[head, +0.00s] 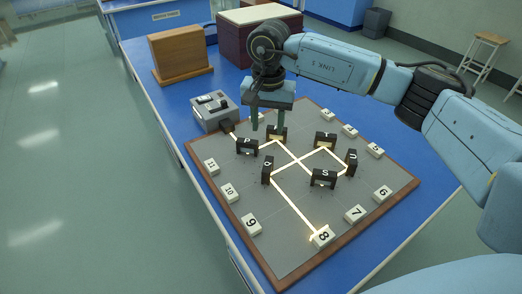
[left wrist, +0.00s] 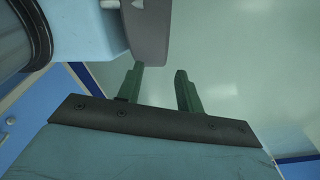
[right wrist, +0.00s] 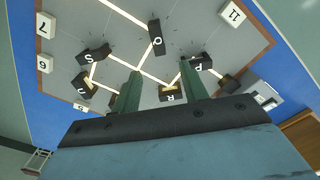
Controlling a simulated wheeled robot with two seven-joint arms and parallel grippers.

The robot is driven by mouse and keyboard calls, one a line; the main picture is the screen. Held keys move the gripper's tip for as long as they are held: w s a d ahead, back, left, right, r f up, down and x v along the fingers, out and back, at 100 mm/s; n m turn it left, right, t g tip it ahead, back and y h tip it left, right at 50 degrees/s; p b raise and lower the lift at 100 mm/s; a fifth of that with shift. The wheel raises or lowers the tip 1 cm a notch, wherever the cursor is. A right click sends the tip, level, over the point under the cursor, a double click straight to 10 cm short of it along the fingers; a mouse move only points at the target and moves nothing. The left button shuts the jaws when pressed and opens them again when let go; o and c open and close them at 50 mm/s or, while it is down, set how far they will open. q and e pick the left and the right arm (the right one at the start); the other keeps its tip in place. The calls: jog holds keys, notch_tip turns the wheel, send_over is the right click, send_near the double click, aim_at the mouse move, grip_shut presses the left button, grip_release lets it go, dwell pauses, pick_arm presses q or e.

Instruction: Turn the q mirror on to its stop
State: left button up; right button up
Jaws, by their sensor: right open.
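The q mirror (head: 267,170) is a small black block on the grey square board (head: 290,240), left of the board's middle. In the right wrist view the q mirror (right wrist: 157,38) stands beyond the fingertips, its letter readable. My right gripper (head: 268,130) is open and points down at the r mirror (head: 277,134), behind the q mirror. In the right wrist view the r mirror (right wrist: 170,93) shows between the fingers; I cannot tell whether they touch it. My left gripper (left wrist: 160,78) has its fingers apart and empty, over the floor.
Other black mirrors, including p (head: 247,146) and s (head: 323,178), stand close by. A bright beam crosses the board and ends by the number 8 block (head: 323,236). A grey source box (head: 214,112) and a brown wooden box (head: 179,55) stand behind.

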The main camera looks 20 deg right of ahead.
send_over(268, 164)
notch_tip(268, 164, down, 6)
jog(key=shift+f, duration=0.25)
notch_tip(268, 164, down, 5)
jog(key=shift+f, duration=0.1)
jog(key=shift+w+f, duration=0.1)
jog(key=shift+f, duration=0.3)
jog(key=shift+c, duration=1.1)
jog(key=c, duration=0.7)
pick_arm(q)
jog(key=s, duration=0.3)
jog(key=shift+s+a+f, duration=0.1)
jog(key=shift+a+f, duration=0.25)
pick_arm(e)
grip_shut()
